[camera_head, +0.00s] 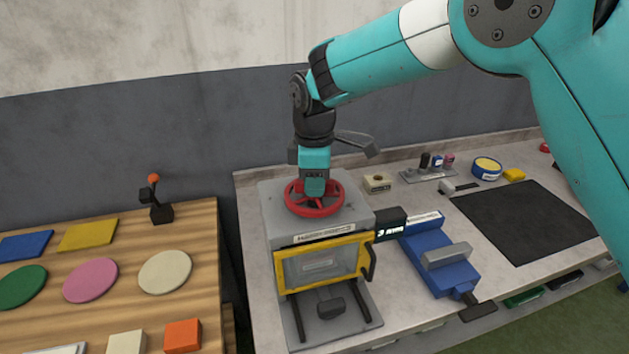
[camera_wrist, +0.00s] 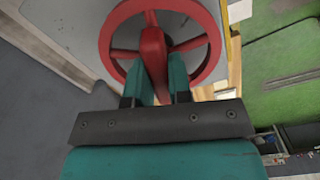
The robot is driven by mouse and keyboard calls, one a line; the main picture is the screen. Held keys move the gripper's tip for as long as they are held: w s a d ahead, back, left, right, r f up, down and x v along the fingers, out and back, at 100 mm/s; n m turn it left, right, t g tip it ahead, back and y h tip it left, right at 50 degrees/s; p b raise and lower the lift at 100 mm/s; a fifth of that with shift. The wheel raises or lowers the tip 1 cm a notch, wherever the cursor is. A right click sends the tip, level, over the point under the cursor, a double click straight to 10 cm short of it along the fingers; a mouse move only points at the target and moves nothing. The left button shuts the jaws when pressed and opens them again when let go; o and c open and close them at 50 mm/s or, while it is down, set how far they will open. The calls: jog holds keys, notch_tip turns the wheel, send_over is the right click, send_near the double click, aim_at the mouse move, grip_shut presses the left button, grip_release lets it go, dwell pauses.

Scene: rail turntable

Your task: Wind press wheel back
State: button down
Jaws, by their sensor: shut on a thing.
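The press wheel (camera_head: 334,206) is a red spoked handwheel lying flat on top of a grey press (camera_head: 262,222). The press has a yellow-framed front window (camera_head: 279,272) with a dark handle at its right side. My gripper (camera_head: 315,192) points straight down over the wheel. In the wrist view, the red wheel (camera_wrist: 117,22) fills the upper middle. There my gripper (camera_wrist: 163,80) is shut on a red raised bar of the wheel, with one teal finger on each side. The fingertips are partly hidden by the bar and rim.
A black display box (camera_head: 390,224) and a blue vise (camera_head: 430,252) stand right of the press. A black mat (camera_head: 525,220) lies farther right. At left, a wooden table (camera_head: 205,262) holds coloured flat shapes. A dark gap separates the table from the bench.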

jog(key=shift+r+n, duration=0.15)
jog(key=shift+n, duration=0.85)
jog(key=c, duration=1)
grip_release()
jog(key=shift+c, duration=0.2)
notch_tip(320, 180, up, 17)
jog(key=b, duration=0.3)
jog(key=shift+r, duration=0.15)
